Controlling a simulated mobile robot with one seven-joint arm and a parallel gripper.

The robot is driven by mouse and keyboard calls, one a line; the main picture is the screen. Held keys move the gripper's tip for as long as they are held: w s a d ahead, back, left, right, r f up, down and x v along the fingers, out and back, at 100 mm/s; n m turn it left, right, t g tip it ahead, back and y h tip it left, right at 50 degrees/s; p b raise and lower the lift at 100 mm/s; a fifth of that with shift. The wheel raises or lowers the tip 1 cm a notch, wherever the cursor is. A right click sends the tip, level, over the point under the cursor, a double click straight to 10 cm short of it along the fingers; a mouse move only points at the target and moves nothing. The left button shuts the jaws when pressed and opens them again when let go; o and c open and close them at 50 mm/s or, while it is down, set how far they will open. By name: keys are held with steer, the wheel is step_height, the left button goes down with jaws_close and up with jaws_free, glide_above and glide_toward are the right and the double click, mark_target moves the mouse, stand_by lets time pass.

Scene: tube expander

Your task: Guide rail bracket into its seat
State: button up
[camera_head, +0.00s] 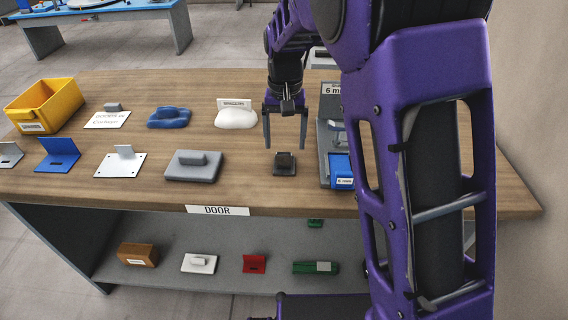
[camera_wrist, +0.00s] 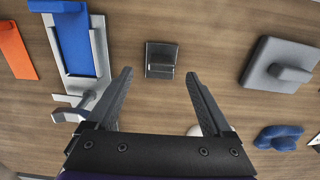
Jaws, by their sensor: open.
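A small dark bracket (camera_head: 284,163) with an upright tab lies on the wooden table, below my gripper (camera_head: 281,147). It also shows in the wrist view (camera_wrist: 161,60), ahead of and between the two fingertips. I cannot tell for sure that it is the rail bracket. My gripper is open and empty, its fingers pointing down above the bracket and apparently apart from it. A grey fixture (camera_head: 324,142) with a blue block (camera_head: 342,168) stands right of the bracket, partly hidden by my arm. In the wrist view the fixture (camera_wrist: 101,40) is on the left. No seat is clearly identifiable.
A grey plate with a raised block (camera_head: 194,166) lies left of the bracket. Further left are a white plate (camera_head: 120,164), blue bracket (camera_head: 58,154), blue lump (camera_head: 169,117) and yellow bin (camera_head: 45,105). An orange piece (camera_wrist: 14,50) lies beyond the fixture. Bare wood surrounds the bracket.

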mark_target(284, 152)
steer(key=f, duration=0.2)
steer(key=f+b, duration=0.1)
steer(key=f, duration=0.1)
steer(key=shift+w+a+f, duration=0.15)
steer(key=shift+w+f, duration=0.05)
steer(key=shift+f, duration=0.2)
steer(key=shift+c, duration=0.3)
jaws_close()
